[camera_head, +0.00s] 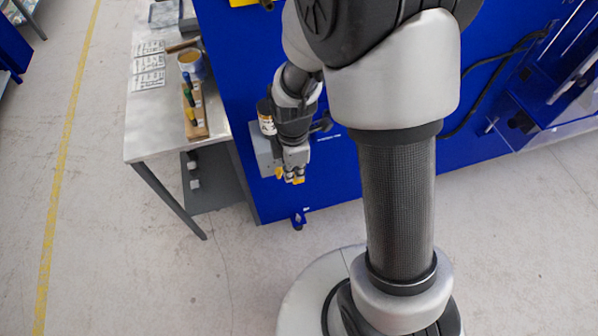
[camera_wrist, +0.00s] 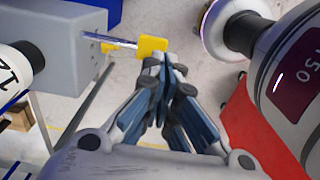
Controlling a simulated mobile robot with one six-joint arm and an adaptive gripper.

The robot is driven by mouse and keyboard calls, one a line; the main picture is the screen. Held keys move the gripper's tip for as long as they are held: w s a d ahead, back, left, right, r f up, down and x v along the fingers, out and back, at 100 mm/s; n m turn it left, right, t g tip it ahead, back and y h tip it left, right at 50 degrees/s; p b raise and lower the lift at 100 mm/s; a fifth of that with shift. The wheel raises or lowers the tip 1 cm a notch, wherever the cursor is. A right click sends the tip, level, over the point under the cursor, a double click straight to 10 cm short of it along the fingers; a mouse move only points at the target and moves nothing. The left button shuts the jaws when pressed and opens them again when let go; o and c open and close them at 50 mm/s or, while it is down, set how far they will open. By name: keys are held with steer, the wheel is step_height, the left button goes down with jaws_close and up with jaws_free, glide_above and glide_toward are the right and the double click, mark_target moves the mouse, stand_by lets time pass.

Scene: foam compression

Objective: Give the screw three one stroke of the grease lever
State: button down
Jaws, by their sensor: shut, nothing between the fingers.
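A grey box (camera_wrist: 60,40) on the blue machine's side carries a thin metal lever (camera_wrist: 118,43) with a yellow end (camera_wrist: 151,45), in the wrist view. The box (camera_head: 266,163) also shows in the head view, partly behind my arm. A labelled cylinder (camera_wrist: 12,72) stands out from the box at left; in the head view a small white and yellow container (camera_head: 266,121) shows above it. My gripper (camera_wrist: 166,70) is shut and empty, its fingertips right by the yellow end; I cannot tell whether they touch. In the head view my gripper (camera_head: 293,174) hangs before the box. No screw is marked three.
A grey table (camera_head: 150,110) at left bears paper sheets (camera_head: 149,64), a can (camera_head: 191,66) and a wooden block (camera_head: 194,122) with coloured tools. The blue machine (camera_head: 345,185) stands behind my arm. A small blue part (camera_head: 299,219) juts low.

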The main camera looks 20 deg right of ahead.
step_height(320, 180, up, 10)
steer(key=s+p, duration=0.1)
steer(key=p, duration=0.1)
steer(key=shift+s+f, duration=0.15)
steer(key=shift+s, duration=0.2)
stand_by(0.4)
steer(key=s+d+r+m+t+b, duration=0.1)
steer(key=s+d+r+m+t, duration=0.2)
steer(key=s+r+m, duration=1)
step_height(320, 180, up, 3)
steer(key=m+t, duration=0.1)
steer(key=m, duration=0.4)
steer(key=shift+s+f+t, duration=0.2)
steer(key=shift+s+t, duration=0.1)
steer(key=shift+s, duration=0.05)
stand_by(0.7)
